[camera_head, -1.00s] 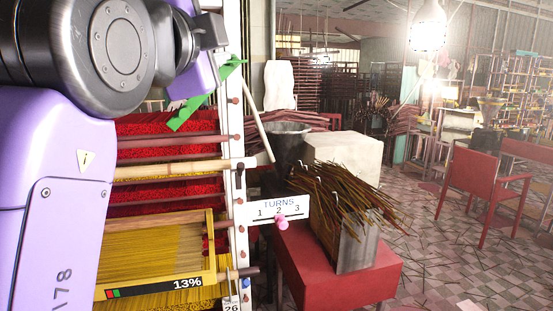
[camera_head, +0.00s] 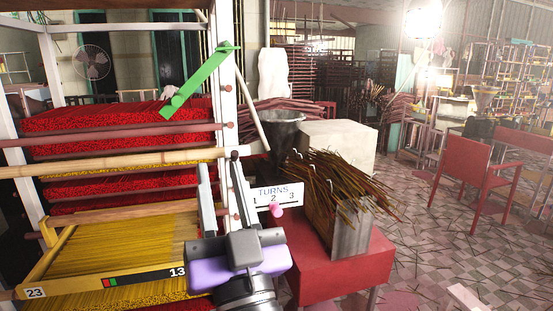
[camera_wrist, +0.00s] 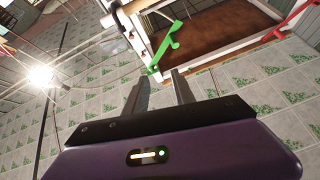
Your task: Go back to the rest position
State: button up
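My gripper (camera_head: 219,164) is in the lower middle of the head view, fingers pointing up, in front of the rack's post. A gap shows between the two fingers and nothing is held. In the wrist view the gripper (camera_wrist: 158,77) is also open and empty, with a tiled surface beyond the fingers. The green lever (camera_head: 198,82) sits tilted on the rack's post, above and apart from the gripper. It also shows in the wrist view (camera_wrist: 164,50), beyond the fingertips.
The rack (camera_head: 225,95) carries red and yellow incense sticks. The TURNS sign (camera_head: 290,187) with a pink knob (camera_head: 276,210) is just right of my fingers. A red stand (camera_head: 330,270) holds a metal bin (camera_head: 350,232) of brown sticks. Floor at right is fairly open.

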jog(key=s+d+f+n+g, duration=0.2)
jog(key=s+d+f, duration=0.45)
jog(key=f, duration=0.45)
jog(key=s+d+f+n+g, duration=0.1)
jog(key=s+d+f+n, duration=0.1)
jog(key=s+d+f, duration=0.7)
jog(key=s+d+f+m+g+h, duration=0.2)
jog(key=s+d+f+h, duration=0.1)
jog(key=s+d+f, duration=0.1)
jog(key=s+d+f+m+g+h, duration=0.1)
jog(key=s+d+f+m+h, duration=0.1)
jog(key=s+f, duration=0.4)
jog(key=s+d+f+m+g+h, duration=0.2)
jog(key=s+d+f, duration=0.3)
jog(key=s, duration=0.4)
jog(key=shift+s+d+g+h, duration=0.3)
jog(key=shift+s+d+h, duration=0.1)
jog(key=shift+h, duration=0.4)
